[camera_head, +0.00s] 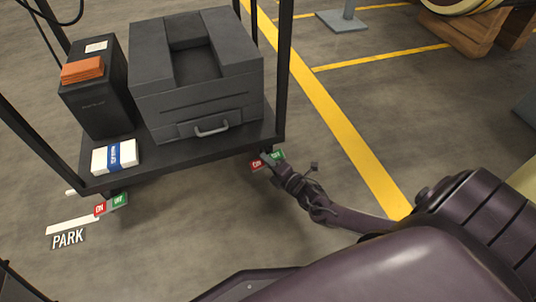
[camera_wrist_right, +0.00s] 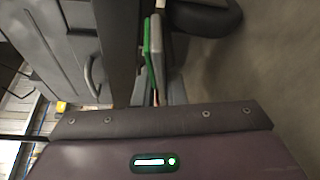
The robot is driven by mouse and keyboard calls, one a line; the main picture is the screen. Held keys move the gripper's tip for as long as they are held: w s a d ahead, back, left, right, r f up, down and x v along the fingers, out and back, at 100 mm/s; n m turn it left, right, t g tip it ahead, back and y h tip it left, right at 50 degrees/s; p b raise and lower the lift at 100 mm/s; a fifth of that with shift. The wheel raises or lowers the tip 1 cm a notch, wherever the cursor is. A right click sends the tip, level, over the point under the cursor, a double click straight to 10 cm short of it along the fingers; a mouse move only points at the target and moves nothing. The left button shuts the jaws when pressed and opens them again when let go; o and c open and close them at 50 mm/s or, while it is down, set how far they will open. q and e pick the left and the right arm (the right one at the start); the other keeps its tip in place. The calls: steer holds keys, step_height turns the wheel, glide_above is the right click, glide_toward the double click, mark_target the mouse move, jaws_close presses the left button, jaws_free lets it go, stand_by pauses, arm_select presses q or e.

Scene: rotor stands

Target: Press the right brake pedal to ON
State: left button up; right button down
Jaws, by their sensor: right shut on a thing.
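The right brake pedal (camera_head: 277,155) is under the near right corner of the cart, with a red ON label and a green OFF label. My right gripper (camera_head: 268,160) reaches it from the lower right, its tips between the two labels. It is shut on the pedal; the fingers partly hide it. In the right wrist view the green part of the pedal (camera_wrist_right: 153,55) stands edge-on just ahead of the wrist, and a dark caster wheel is beyond it. The pedal's exact tilt is hard to tell. My left gripper is not in view.
The black cart (camera_head: 190,165) carries a grey case (camera_head: 205,100), a dark box (camera_head: 97,100) with an orange stack, and a white-and-blue pack (camera_head: 115,156). The left brake pedal (camera_head: 119,201) is near the PARK marking (camera_head: 68,238).

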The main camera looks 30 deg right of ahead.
steer(key=c, duration=1.5)
jaws_free()
steer(key=shift+s, duration=0.25)
steer(key=s+p, duration=0.1)
steer(key=s, duration=0.1)
steer(key=s+p, duration=0.1)
steer(key=s, duration=0.1)
steer(key=s+d+p, duration=0.1)
steer(key=s+p, duration=0.1)
steer(key=s, duration=0.1)
steer(key=shift+s+r, duration=0.1)
steer(key=shift+r, duration=0.25)
